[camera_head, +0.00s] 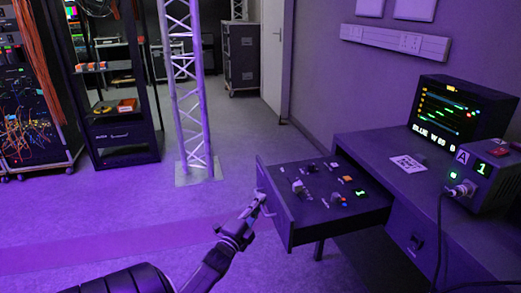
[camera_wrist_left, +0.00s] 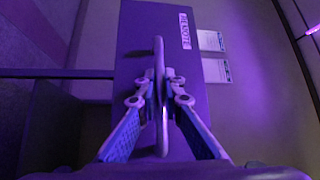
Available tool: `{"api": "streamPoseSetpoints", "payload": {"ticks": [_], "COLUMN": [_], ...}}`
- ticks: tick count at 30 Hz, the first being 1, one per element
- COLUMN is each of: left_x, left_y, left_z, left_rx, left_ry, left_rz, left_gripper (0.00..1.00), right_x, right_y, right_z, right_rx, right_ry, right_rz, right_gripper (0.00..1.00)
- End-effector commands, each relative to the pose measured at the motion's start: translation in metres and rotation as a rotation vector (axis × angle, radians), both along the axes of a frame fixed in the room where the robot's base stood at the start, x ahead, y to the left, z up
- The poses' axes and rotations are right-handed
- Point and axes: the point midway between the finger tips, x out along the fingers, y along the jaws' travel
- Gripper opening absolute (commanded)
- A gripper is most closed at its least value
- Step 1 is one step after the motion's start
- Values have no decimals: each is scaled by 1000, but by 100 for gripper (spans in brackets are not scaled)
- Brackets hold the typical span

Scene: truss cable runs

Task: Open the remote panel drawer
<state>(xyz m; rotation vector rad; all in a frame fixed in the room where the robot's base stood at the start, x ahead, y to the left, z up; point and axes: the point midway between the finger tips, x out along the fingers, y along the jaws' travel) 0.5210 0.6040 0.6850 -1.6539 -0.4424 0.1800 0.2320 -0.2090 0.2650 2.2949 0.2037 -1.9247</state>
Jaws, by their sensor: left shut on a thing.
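The remote panel drawer (camera_head: 322,212) is pulled well out of the dark desk, and its top shows small knobs, coloured buttons and a lit green "1". Its front (camera_wrist_left: 190,85) carries a label reading "REMOTE" (camera_wrist_left: 185,31) in the left wrist view. A bar handle (camera_wrist_left: 159,75) stands on the drawer front. My left gripper (camera_wrist_left: 159,84) is shut on the handle, with one finger on each side of it. In the head view my left gripper (camera_head: 258,204) reaches the drawer front from the lower left. My right gripper is not in view.
The desk (camera_head: 400,184) holds a monitor (camera_head: 460,108) and a grey box marked "A" and "1" (camera_head: 488,178) with a cable hanging down. A truss tower (camera_head: 190,95) stands beyond the drawer. Open racks (camera_head: 110,80) stand at the left. Floor left of the drawer is clear.

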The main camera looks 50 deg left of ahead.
Motion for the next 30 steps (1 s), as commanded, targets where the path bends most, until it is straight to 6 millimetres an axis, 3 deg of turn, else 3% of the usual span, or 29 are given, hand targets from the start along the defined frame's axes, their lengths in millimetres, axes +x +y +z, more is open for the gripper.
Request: {"api": "streamPoseSetpoints", "payload": {"ticks": [3, 14, 30], "left_x": [-1, -6, -97], "left_y": [0, -3, -41], "left_z": [-3, -3, -17], "left_rx": [-3, -2, -4], "left_ry": [4, 2, 5], "left_rz": [1, 0, 2], "left_gripper": [16, 16, 16], "right_x": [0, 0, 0], "right_y": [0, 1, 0], "right_z": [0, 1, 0], "right_rx": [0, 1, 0], "right_ry": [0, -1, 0], "right_rz": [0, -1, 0], "right_gripper": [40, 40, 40]}}
